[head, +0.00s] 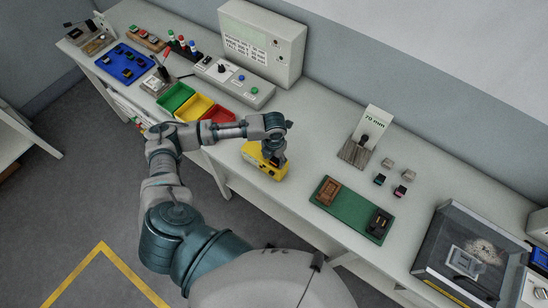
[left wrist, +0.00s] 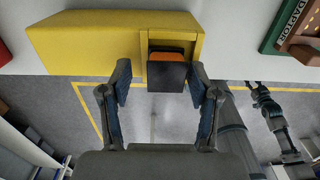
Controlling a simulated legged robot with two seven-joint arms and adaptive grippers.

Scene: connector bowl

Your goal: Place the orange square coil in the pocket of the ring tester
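A yellow box-shaped device (head: 255,155), which I take to be the ring tester, lies near the table's front edge. In the left wrist view the yellow device (left wrist: 95,45) has an open-fronted pocket at its right end. An orange piece (left wrist: 168,53), apparently the coil, shows in that pocket, with a dark square block (left wrist: 167,77) in front, partly covering it. My left gripper (head: 272,156) is over the device. In the left wrist view its fingers (left wrist: 160,83) are spread on either side of the dark block, with gaps visible.
A green board (head: 345,212) with a brown square piece (head: 328,190) and a black piece (head: 379,223) lies to the right. Several small blocks lie near the 70 mm sign (head: 374,128). Green, yellow and red bins (head: 176,97) stand left. A clear-topped case (head: 470,250) stands far right.

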